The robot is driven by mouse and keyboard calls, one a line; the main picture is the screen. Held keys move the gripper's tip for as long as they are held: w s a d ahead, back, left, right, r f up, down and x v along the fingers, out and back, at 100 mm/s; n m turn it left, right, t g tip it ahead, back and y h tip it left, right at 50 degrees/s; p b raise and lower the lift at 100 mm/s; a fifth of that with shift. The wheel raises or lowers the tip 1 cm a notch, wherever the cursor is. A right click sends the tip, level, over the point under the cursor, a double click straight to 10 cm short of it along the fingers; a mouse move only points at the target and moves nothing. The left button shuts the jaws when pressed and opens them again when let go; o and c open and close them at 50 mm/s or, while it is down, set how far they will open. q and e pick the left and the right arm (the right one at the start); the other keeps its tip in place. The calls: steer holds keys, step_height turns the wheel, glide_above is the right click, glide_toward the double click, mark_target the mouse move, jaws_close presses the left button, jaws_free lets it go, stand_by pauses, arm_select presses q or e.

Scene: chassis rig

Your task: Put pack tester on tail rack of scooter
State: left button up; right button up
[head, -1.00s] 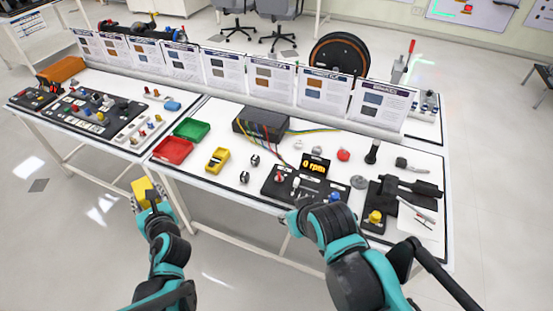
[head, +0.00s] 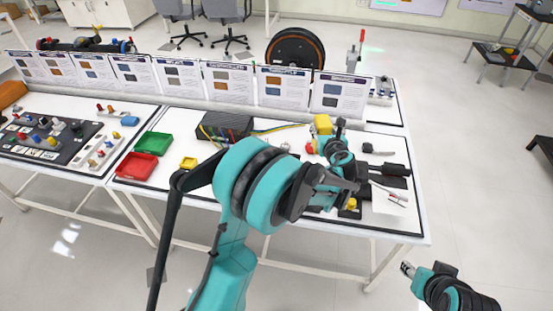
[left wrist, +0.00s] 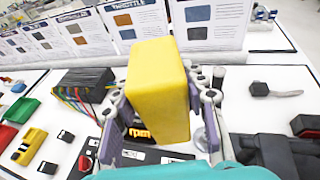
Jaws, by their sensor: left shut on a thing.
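A plain yellow block (left wrist: 158,85) fills the middle of the left wrist view, clasped between both fingers of my left gripper (left wrist: 162,100). In the head view the block (head: 322,124) is above the back right of the workbench, and my left gripper (head: 326,136) is shut on it. I cannot tell whether this block is the pack tester. My right gripper (head: 408,268) is low at the right, off the bench front; its finger opening is too small to tell. I cannot make out a scooter or its tail rack with certainty.
A smaller yellow device (head: 188,163) lies by the red tray (head: 137,165) and green tray (head: 153,143). A black box with coloured wires (head: 226,127) stands behind. Upright printed cards (head: 232,80) line the bench back. A black, orange-rimmed wheel (head: 295,48) stands beyond them.

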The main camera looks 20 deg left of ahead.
arm_select(q)
steer(key=w+a+f+n+g+y+b, duration=0.1)
steer(key=w+a+f+n+g+y, duration=0.15)
steer(key=w, duration=0.65)
steer(key=w+a+f+n+g+y+b, duration=0.1)
steer(key=w+f+n+g+y, duration=0.25)
steer(key=w, duration=0.65)
steer(key=shift+t+h, duration=0.3)
steer(key=shift+t, duration=0.2)
steer(key=shift+s+a+f+b, duration=0.35)
steer(key=shift+s+f+b, duration=0.2)
steer(key=shift+s+f, duration=1.4)
steer(key=shift+s+a+f+b, duration=0.4)
steer(key=shift+s+f+b, duration=0.2)
steer(key=shift+s+f, duration=1.4)
steer(key=shift+s+a+f+b, duration=0.35)
steer(key=shift+s+f+b, duration=0.2)
steer(key=shift+s+f, duration=1.4)
steer(key=shift+f, duration=0.1)
steer(key=o, duration=1.4)
steer(key=shift+c, duration=0.2)
